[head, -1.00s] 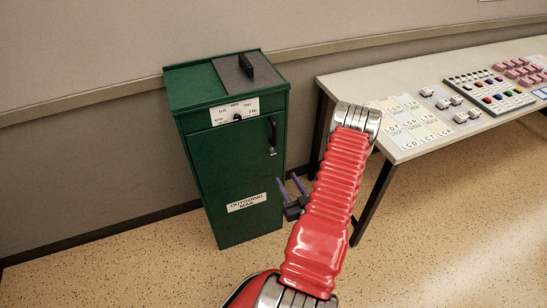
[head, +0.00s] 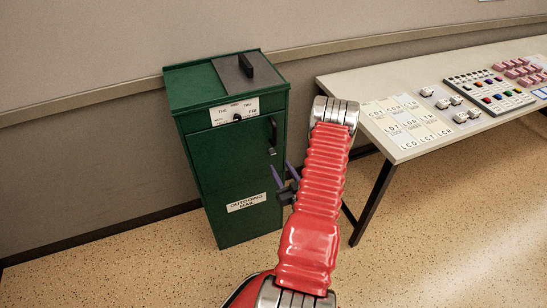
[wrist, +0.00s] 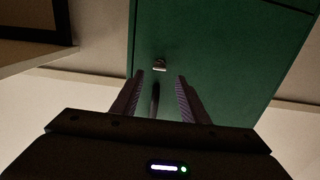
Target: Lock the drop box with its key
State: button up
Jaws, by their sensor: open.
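The drop box (head: 215,165) is a green cabinet against the wall, labelled "OUTGOING MAIL". A small metallic piece (head: 272,151) sits on its door below the black handle (head: 272,130). It also shows in the wrist view (wrist: 159,64); I cannot tell whether it is the bare lock or the key in it. My gripper (head: 282,168) is open and empty, just below and in front of this piece. In the wrist view, my gripper's fingers (wrist: 160,77) stand either side of the line to the piece, with the dark handle visible between them.
A table (head: 400,145) with letter cards (head: 405,122), a button board (head: 488,90) and pink blocks (head: 520,68) stands right of the box. The floor before the box is clear.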

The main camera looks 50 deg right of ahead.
aim_at(270, 152)
jog(key=x, duration=0.7)
jog(key=shift+w+d, duration=0.15)
jog(key=shift+w, duration=0.15)
jog(key=shift+c, duration=0.2)
jog(key=c, duration=0.9)
grip_shut()
